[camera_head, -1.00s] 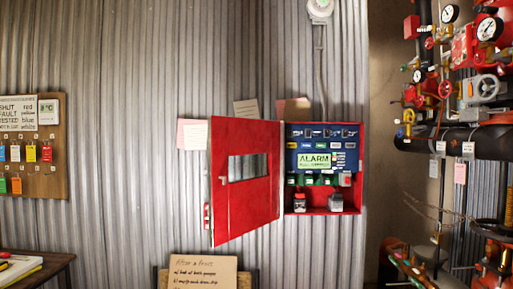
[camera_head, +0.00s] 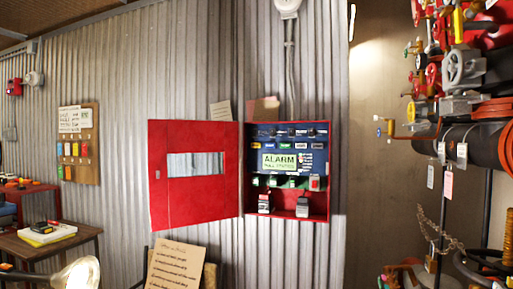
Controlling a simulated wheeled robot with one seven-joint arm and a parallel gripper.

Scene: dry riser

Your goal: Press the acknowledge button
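The red alarm cabinet (camera_head: 287,217) is mounted on the corrugated wall right of centre. Its red door (camera_head: 195,198), with a small window, stands open to the left. Inside is a blue panel (camera_head: 320,140) with a lit green display (camera_head: 280,161) reading "ALARM" and a smaller line too blurred to read. Below the display is a row of small green controls (camera_head: 272,181), with a red button (camera_head: 314,183) at the right end. The labels are too small to tell which is the acknowledge button. My gripper is not recognisable in the view.
Two small items (camera_head: 303,207) stand on the cabinet floor. A handwritten board (camera_head: 175,268) stands below the door. A wooden table (camera_head: 50,246) is at left. Red valves and pipes (camera_head: 470,70) crowd the right side. A shiny rounded object (camera_head: 78,274) is at the lower left.

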